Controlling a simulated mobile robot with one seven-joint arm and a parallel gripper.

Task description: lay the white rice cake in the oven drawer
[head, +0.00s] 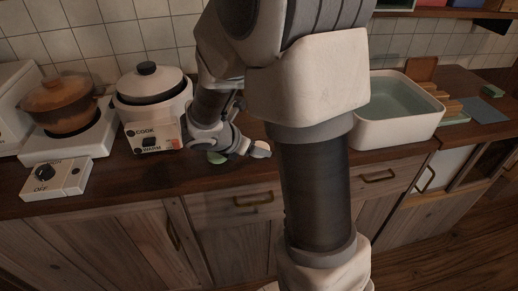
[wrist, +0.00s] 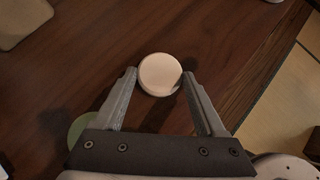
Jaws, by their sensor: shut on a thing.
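The white rice cake (wrist: 160,74) is a small pale round disc between the two fingertips of my gripper (wrist: 160,84) in the wrist view. My gripper is shut on it, with a finger at each side. In the head view the rice cake (head: 261,149) shows at the tip of my gripper (head: 248,149), over the wooden counter near its front edge. How far it is above the counter I cannot tell. I cannot make out an oven drawer for certain in either view.
A green round piece (head: 217,157) lies on the counter (head: 120,185) beside my gripper. A rice cooker (head: 152,100), a clay pot (head: 60,105) on a stove and a dial box (head: 56,180) stand left. A water-filled basin (head: 395,125) stands right. Wooden drawers and cabinets are below.

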